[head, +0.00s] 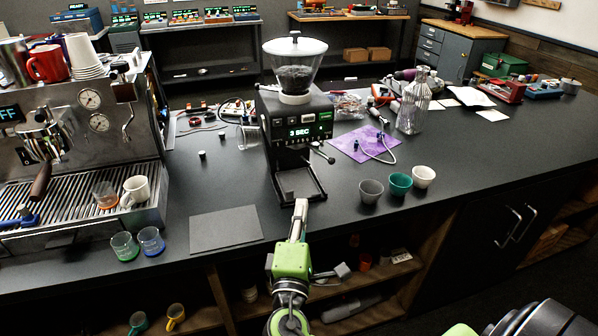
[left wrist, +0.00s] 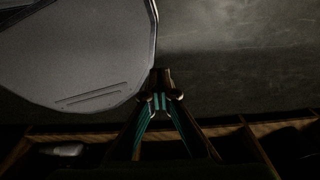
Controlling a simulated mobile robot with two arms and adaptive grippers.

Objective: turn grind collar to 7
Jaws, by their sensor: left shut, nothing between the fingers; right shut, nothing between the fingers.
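The grinder (head: 290,125) stands upright mid-counter with a clear, white-rimmed hopper (head: 296,65) of dark beans on top. A pale collar ring (head: 295,98) sits under the hopper; its marks are too small to read. The grinder's display (head: 305,132) reads "3 SEC". The collar does not show there.
The espresso machine (head: 80,140) is at the left. A purple cloth (head: 363,143) and glass bottle (head: 413,105) are right of the grinder.

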